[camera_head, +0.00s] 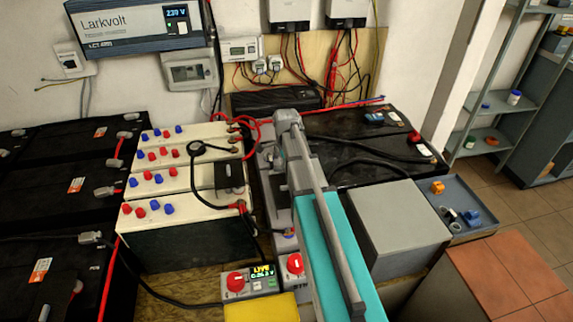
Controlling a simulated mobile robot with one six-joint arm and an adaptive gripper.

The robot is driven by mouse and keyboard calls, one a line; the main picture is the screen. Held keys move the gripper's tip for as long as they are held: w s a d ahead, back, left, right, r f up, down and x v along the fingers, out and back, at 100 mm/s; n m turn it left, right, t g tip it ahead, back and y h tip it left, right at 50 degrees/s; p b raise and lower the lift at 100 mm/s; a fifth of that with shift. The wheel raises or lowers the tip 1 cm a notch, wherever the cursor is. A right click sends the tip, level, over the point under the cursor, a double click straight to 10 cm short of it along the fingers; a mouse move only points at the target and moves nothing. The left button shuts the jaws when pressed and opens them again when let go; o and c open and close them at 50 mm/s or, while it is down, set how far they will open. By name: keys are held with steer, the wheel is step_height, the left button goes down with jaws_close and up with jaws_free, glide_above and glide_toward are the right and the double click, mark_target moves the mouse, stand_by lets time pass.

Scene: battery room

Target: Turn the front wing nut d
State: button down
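I cannot make out a wing nut for certain; any such part is too small or hidden. The front white battery (185,240) has red and blue caps and a red-covered terminal (241,207) at its right end. More white batteries stand in a row behind it. A black cable with a round black piece (198,148) lies across their tops. My arm reaches in from the bottom, right of these batteries, and its grey and turquoise links cover part of the bench. My gripper is not clearly distinguishable from the grey arm parts, and its fingertips do not show.
A switch box with a lit "LIVE" display (262,271) and red knobs stands in front, behind a yellow object (262,308). Large black batteries (55,205) fill the left. A grey box (400,222) and a blue-grey tray (470,193) with small parts stand right.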

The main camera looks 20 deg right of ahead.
steer(key=shift+s+m, duration=0.15)
steer(key=shift+m, duration=0.25)
steer(key=c, duration=1)
jaws_free()
steer(key=shift+o, duration=0.2)
steer(key=shift+r, duration=0.1)
